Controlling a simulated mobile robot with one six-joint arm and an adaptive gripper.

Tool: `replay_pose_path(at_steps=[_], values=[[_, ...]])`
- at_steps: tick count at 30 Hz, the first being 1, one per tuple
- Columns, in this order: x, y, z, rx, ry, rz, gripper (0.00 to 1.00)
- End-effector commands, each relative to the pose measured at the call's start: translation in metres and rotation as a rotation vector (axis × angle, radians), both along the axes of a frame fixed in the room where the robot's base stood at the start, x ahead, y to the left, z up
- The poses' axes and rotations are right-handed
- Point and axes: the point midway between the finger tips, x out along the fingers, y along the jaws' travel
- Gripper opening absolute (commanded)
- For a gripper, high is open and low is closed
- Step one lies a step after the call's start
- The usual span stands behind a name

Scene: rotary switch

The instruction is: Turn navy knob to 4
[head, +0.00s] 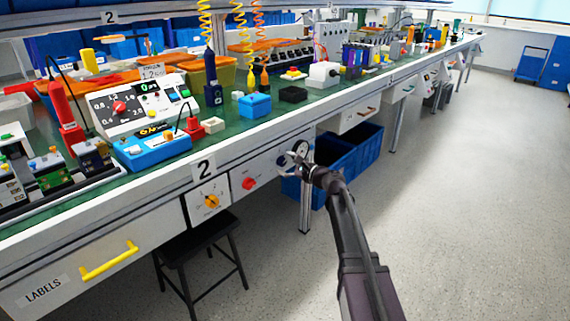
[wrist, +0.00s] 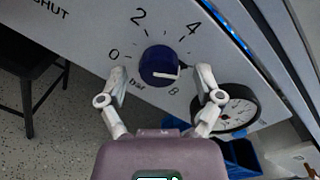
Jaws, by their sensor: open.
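The navy knob (wrist: 159,64) sits on a pale panel in the wrist view, with 0, 2, 4 and 8 printed around it and "bar" below. Its white mark points right and slightly down, below the 4 and towards my right finger. That finger may hide part of the scale. My gripper (wrist: 161,71) is open, with one finger on each side of the knob and a visible gap on both sides. I cannot tell whether the fingertips touch the panel. In the head view my gripper (head: 287,164) is at the bench front and largely covers the knob.
A round gauge (wrist: 236,112) sits close by my right finger. A red knob (head: 249,183) and an orange knob (head: 211,201) are on panels to the left. A black stool (head: 199,243) stands below, and blue bins (head: 340,160) are under the bench. The right floor is clear.

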Motion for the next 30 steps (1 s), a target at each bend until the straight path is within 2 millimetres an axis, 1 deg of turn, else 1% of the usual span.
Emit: replay_pose_path(at_steps=[10, 11, 12, 14, 15, 17, 18, 19, 30], values=[[0.0014, 0.0020, 0.0000, 0.000, 0.000, 0.000, 0.84], [0.0014, 0.0020, 0.0000, 0.000, 0.000, 0.000, 0.78], [0.0014, 0.0020, 0.0000, 0.000, 0.000, 0.000, 0.66], [0.0014, 0.0020, 0.0000, 0.000, 0.000, 0.000, 0.48], [0.0013, 0.0019, 0.0000, 0.000, 0.000, 0.000, 0.37], [0.0014, 0.0020, 0.0000, 0.000, 0.000, 0.000, 0.19], [0.0014, 0.0020, 0.0001, 0.000, 0.000, 0.000, 0.07], [0.0015, 0.0020, 0.0000, 0.000, 0.000, 0.000, 0.02], [0.0022, 0.0022, 0.0004, -0.019, -0.020, 0.000, 0.02]])
